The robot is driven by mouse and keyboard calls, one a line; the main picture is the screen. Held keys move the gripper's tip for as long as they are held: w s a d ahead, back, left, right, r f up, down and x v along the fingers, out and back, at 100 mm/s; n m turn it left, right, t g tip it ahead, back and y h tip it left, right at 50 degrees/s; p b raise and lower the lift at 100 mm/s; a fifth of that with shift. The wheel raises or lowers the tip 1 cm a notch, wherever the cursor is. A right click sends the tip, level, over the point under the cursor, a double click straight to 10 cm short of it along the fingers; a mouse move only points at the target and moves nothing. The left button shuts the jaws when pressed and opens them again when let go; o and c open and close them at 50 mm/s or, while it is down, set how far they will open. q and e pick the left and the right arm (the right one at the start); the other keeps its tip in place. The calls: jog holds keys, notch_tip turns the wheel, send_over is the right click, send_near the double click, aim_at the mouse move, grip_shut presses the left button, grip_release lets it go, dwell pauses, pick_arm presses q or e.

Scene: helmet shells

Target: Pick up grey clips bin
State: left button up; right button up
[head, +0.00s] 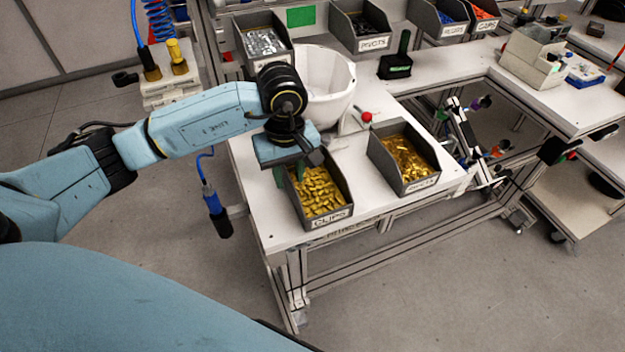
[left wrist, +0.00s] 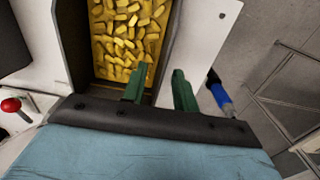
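The grey clips bin (head: 343,213) stands on the white table near its front left corner, full of gold clips, with a CLIPS label on its front. In the left wrist view the bin (left wrist: 78,40) shows at the upper left. My left gripper (head: 290,174) is over the bin's left side wall, pointing down. In the left wrist view its green fingers (left wrist: 158,88) are apart, one on the bin's inner side and one on the outer side, with the wall between them. Whether they touch the wall, I cannot tell. My right gripper is not in view.
A second grey bin of gold parts (head: 430,185) stands to the right. A white helmet shell (head: 325,80) and a red knob (head: 366,117) are behind. More bins, including a pivots bin (head: 373,44), line the back. A blue-handled tool (head: 218,215) hangs left of the table.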

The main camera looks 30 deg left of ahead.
aim_at(291, 198)
pick_arm(q)
notch_tip(291, 198, down, 3)
jog(key=shift+s+f, duration=0.1)
jog(key=shift+f, duration=0.1)
grip_shut()
jog(key=shift+r, duration=0.1)
